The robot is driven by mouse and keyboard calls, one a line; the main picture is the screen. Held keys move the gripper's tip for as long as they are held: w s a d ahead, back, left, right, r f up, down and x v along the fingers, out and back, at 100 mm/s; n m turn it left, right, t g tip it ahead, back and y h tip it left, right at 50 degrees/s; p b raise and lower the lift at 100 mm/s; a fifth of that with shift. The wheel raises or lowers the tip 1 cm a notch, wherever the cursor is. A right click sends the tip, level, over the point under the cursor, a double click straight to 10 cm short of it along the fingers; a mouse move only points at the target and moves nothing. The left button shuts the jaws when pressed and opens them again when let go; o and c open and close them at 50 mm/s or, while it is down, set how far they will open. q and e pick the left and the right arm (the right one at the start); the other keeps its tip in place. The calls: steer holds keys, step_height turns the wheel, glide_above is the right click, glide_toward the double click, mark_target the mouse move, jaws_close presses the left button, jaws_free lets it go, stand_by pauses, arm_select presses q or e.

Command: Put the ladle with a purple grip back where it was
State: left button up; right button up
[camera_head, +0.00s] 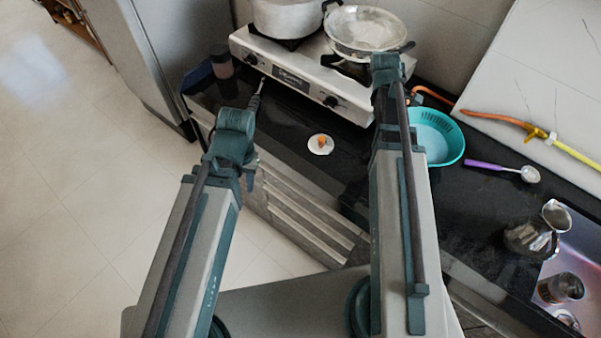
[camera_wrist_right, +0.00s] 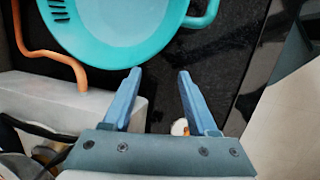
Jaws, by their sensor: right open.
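The ladle with a purple grip (camera_head: 490,166) lies on the black counter, right of the teal basin. Its pale bowl end points right, towards the sink. My right gripper (camera_wrist_right: 159,72) is open in the right wrist view, with nothing between its fingertips and the teal basin just beyond them. In the head view my right arm hides its fingers. My left gripper (camera_head: 259,87) is over the counter's left part, near the stove's front; its fingers show edge-on, so I cannot tell their opening. The ladle does not show in the right wrist view.
The teal basin (camera_head: 440,134) stands on the counter and fills the top of the right wrist view (camera_wrist_right: 120,40). A small white saucer (camera_head: 320,150) holds an orange piece. The stove (camera_head: 290,77) carries a pot (camera_head: 285,18) and a pan (camera_head: 362,30). A metal jug (camera_head: 530,236) stands by the sink.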

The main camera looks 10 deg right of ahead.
steer(key=s+a+m+y, duration=0.1)
steer(key=s+a, duration=0.4)
steer(key=a, duration=1)
steer(key=s+a+m, duration=0.3)
steer(key=s+a, duration=0.3)
steer(key=a, duration=0.9)
steer(key=shift+s+a+f+m+y, duration=0.2)
steer(key=shift+a+f+m+y, duration=0.1)
steer(key=shift+f+m+y, duration=0.15)
